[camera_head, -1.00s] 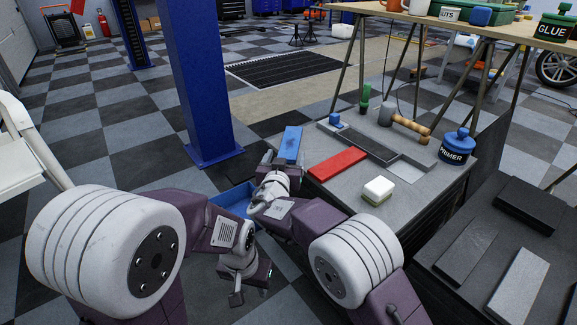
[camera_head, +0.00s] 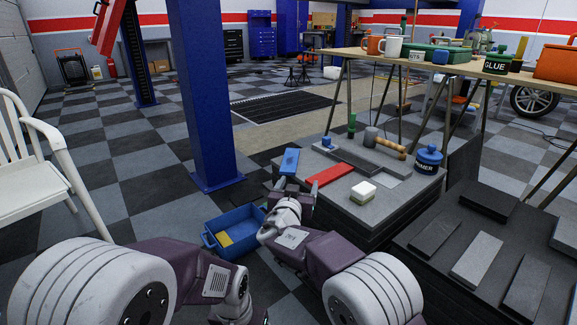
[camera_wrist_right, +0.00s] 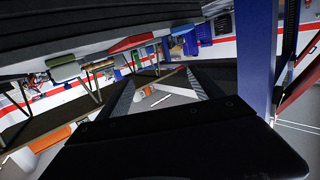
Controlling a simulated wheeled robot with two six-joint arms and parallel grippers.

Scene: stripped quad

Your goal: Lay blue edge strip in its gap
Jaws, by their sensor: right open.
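The blue strip (camera_head: 290,161) lies at the left edge of the grey workbench top, just beyond my right gripper. A red strip (camera_head: 329,174) lies flat to its right. Behind them is a grey panel (camera_head: 394,164) with a long dark recess (camera_head: 354,161); I cannot tell which opening fits the blue strip. My right gripper (camera_head: 292,187) is low at the bench's left edge, partly hidden by its own wrist. In the right wrist view its fingers (camera_wrist_right: 160,82) are apart with nothing between them. My left wrist is at the bottom edge; its gripper is out of frame.
A blue bin (camera_head: 229,236) is on the floor to the left. A lower dark table (camera_head: 452,235) with slabs is at right.

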